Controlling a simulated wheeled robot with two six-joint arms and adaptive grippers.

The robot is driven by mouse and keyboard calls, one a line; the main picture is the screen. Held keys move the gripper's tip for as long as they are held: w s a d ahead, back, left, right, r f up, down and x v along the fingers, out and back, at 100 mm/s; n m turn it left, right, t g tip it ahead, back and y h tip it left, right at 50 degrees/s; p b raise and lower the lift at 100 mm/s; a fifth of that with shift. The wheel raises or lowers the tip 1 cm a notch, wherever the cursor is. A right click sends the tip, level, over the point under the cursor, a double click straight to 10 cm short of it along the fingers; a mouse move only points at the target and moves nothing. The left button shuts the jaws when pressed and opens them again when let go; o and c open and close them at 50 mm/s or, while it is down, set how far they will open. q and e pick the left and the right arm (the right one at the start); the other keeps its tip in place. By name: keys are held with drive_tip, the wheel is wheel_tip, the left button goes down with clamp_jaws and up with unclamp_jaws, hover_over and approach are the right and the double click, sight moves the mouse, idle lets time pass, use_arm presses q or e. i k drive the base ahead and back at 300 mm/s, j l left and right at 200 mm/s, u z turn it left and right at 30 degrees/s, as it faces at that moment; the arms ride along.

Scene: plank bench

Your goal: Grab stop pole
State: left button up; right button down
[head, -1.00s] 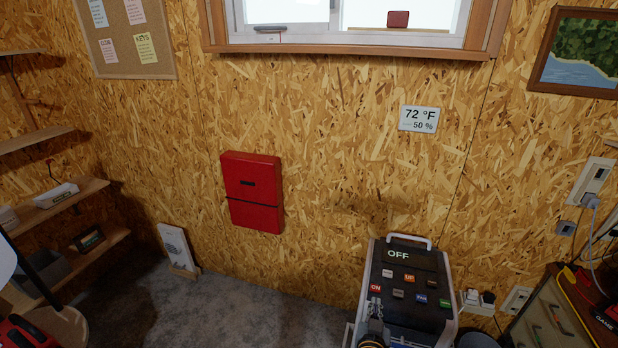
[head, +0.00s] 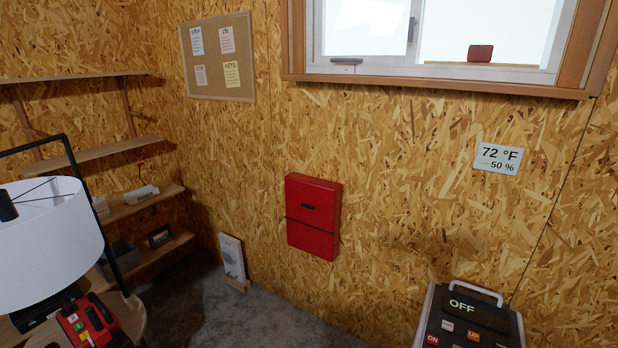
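I see nothing that I can tell is a stop pole in the head view. Neither of my grippers shows in this view, so whether they are open or shut is not shown.
A lamp with a white shade (head: 50,240) stands at the left, by a red-and-black device (head: 92,322). Wooden shelves (head: 120,150) fill the left corner. A red box (head: 313,217) hangs on the wall. A control panel marked OFF (head: 470,318) stands lower right. Grey floor (head: 250,315) is clear between.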

sight(478, 55)
drive_tip(key=i+j, duration=0.2)
drive_tip(key=i, duration=0.3)
drive_tip(key=i+j, duration=0.15)
drive_tip(key=i, duration=0.3)
drive_tip(key=i+j, duration=0.2)
drive_tip(key=i, duration=0.3)
drive_tip(key=i+j+z, duration=0.15)
drive_tip(key=i+z, duration=0.2)
drive_tip(key=z, duration=0.15)
drive_tip(key=i+j+z, duration=0.3)
drive_tip(key=z, duration=0.4)
